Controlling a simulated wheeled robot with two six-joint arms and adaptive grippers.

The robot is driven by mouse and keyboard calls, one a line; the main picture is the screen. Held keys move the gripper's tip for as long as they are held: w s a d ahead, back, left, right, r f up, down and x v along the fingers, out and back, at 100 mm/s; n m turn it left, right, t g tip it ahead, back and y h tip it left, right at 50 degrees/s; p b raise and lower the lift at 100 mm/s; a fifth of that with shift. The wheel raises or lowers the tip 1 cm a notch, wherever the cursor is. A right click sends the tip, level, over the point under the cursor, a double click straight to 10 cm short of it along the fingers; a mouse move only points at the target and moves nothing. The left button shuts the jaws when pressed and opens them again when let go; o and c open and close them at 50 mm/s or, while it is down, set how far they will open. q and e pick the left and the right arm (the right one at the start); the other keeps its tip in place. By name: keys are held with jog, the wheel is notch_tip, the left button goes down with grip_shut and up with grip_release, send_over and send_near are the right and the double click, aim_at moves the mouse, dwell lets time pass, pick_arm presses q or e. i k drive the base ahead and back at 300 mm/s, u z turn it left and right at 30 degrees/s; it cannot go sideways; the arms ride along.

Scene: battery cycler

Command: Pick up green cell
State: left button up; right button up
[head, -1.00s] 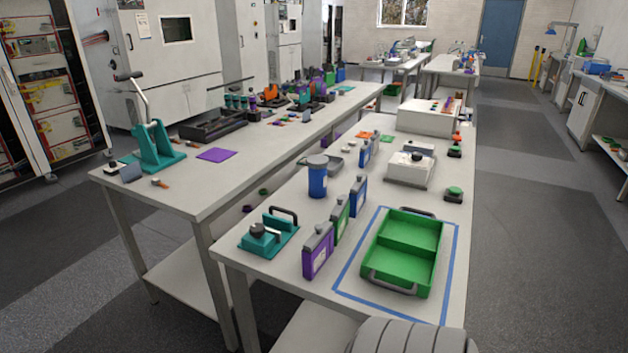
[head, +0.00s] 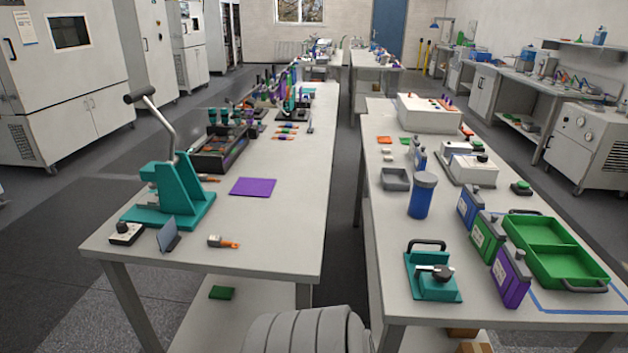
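The green cell (head: 486,239) stands upright on the right-hand table, in the right part of the head view. It is a flat box with a grey top and a pale label on its face. A purple cell (head: 511,278) stands just in front of it and a blue cell (head: 468,207) just behind it, in one row. The green tray (head: 570,268) lies to the right of the row. Neither of my grippers shows in the head view.
A teal fixture (head: 433,284) with a black handle is left of the row, and a blue jar (head: 422,196) stands behind it. A gap separates this table from the left table (head: 277,235), which holds a teal press (head: 172,192) and a purple mat (head: 253,187).

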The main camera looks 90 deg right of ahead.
aim_at(485, 242)
jog(key=i, duration=1.2)
jog(key=z, duration=5.1)
